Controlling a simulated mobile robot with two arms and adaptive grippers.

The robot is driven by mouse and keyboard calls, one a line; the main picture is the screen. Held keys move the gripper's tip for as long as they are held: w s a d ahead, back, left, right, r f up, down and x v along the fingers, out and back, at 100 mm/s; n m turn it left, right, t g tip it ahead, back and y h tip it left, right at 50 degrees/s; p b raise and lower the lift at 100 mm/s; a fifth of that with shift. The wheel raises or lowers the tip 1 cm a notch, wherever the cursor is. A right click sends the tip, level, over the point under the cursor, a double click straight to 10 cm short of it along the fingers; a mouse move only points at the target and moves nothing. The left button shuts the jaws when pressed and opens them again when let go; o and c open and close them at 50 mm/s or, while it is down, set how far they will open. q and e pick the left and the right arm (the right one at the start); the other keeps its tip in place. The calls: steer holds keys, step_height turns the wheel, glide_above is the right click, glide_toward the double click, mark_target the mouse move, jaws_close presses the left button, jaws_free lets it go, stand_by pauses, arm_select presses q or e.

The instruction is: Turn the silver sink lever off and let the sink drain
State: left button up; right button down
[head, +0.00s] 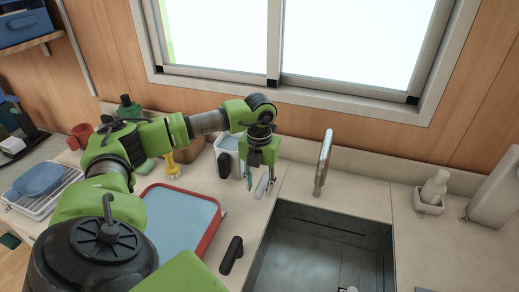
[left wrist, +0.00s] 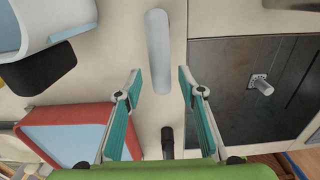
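My left gripper (head: 260,182) hangs fingers-down over the counter left of the sink, open. The silver lever (head: 262,187) shows at its fingertips. In the left wrist view the lever (left wrist: 158,50) is a long, pale, rounded bar, its near end between the teal fingertips (left wrist: 160,72), with gaps on both sides. The grey sink (head: 285,235) lies to the right, with the silver faucet (head: 323,165) upright behind it. A small drain fitting (left wrist: 261,84) shows on the sink floor in the left wrist view. I cannot tell the water level. My right gripper is out of view.
A red-rimmed blue tray (head: 212,238) and a black handle (head: 231,255) are on the counter left of the sink. A white-and-blue container (head: 229,146) stands behind the gripper.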

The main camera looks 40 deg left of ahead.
arm_select(q)
step_height(320, 180, up, 12)
stand_by(0.5)
stand_by(0.4)
